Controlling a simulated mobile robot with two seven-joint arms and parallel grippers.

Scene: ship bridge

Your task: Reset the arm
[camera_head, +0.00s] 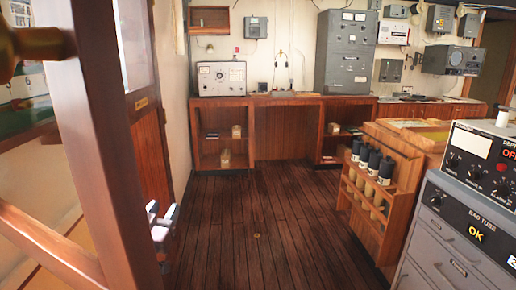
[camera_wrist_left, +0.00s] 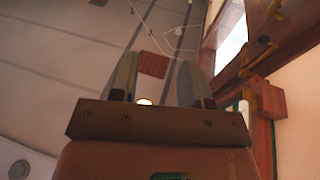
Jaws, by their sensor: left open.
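My left gripper (camera_head: 162,217) shows low in the head view, just right of the wooden post, pointing upward beside the wooden door. In the left wrist view its two fingers (camera_wrist_left: 156,78) stand apart with nothing between them. Behind them are the grey ceiling panels and a window frame, so the gripper faces up. My left arm is mostly hidden in the head view. My right gripper is in neither view.
A wooden post (camera_head: 85,130) stands close at the left. A wooden rack (camera_head: 377,190) with dark cylinders and a grey console (camera_head: 450,235) stand at the right. A desk (camera_head: 280,97) with radio equipment is at the back. The plank floor (camera_head: 265,225) between is clear.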

